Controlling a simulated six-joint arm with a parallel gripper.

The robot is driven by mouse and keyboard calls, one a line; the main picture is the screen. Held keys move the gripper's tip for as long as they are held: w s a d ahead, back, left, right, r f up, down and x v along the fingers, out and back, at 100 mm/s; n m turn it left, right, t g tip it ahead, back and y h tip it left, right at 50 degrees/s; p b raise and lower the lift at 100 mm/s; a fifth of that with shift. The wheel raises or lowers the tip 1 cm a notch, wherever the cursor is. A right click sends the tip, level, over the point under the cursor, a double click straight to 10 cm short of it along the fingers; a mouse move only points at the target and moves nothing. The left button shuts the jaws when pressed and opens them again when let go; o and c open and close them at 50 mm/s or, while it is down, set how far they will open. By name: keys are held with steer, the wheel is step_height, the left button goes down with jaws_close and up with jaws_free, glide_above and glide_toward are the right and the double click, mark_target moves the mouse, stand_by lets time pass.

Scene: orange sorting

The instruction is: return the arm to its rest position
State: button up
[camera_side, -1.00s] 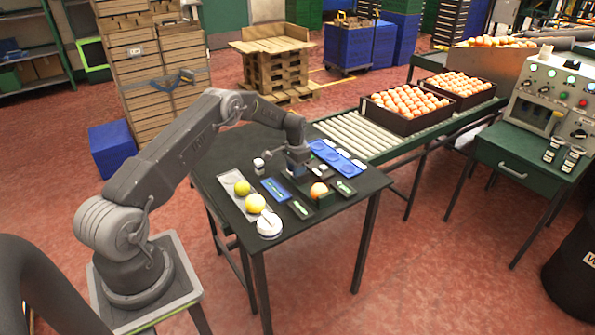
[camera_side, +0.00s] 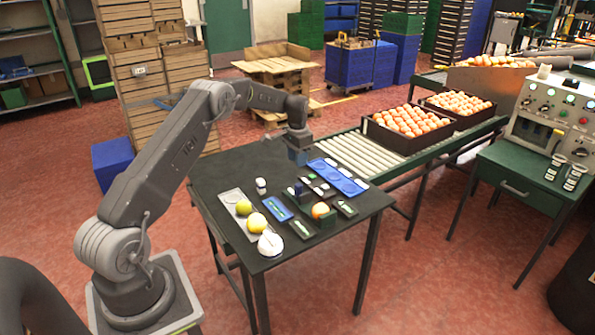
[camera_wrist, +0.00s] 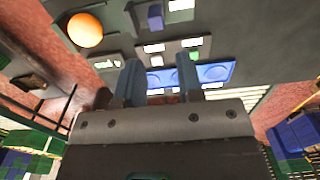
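My gripper (camera_side: 299,153) hangs above the far side of the dark table (camera_side: 225,170), clear of the tabletop. In the wrist view its two fingers (camera_wrist: 159,80) stand apart with nothing between them, so it is open and empty. An orange (camera_side: 320,210) sits in a small dark holder at the right part of the table; it also shows at the upper left of the wrist view (camera_wrist: 85,30). A blue tray with round recesses (camera_side: 338,176) lies to the right of the gripper and looks empty. It shows beyond the fingertips in the wrist view (camera_wrist: 215,73).
Two yellowish fruits (camera_side: 244,207) (camera_side: 257,222) lie on a grey strip at the table's left, near a white round device (camera_side: 271,244). Several small blocks and plates lie mid-table. A roller conveyor (camera_side: 355,153) with crates of oranges (camera_side: 408,128) adjoins the right side.

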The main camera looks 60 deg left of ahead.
steer(key=shift+r, duration=0.65)
steer(key=shift+r, duration=0.1)
steer(key=s+d+r+t, duration=0.1)
steer(key=s+d+r, duration=0.3)
steer(key=d+r, duration=0.55)
steer(key=s+d+r+t, duration=0.1)
steer(key=s+d+r, duration=0.4)
steer(key=d+r, duration=0.4)
steer(key=s+d+t, duration=0.1)
steer(key=s+d, duration=0.3)
steer(key=s, duration=0.4)
steer(key=s+d+r+t, duration=0.1)
steer(key=s+d, duration=0.3)
steer(key=s, duration=0.3)
steer(key=s+d+t, duration=0.1)
steer(key=s+d, duration=0.3)
steer(key=s, duration=0.4)
steer(key=shift+s+d+r+t, duration=0.2)
steer(key=shift+s+d+t, duration=0.1)
steer(key=shift+d, duration=0.05)
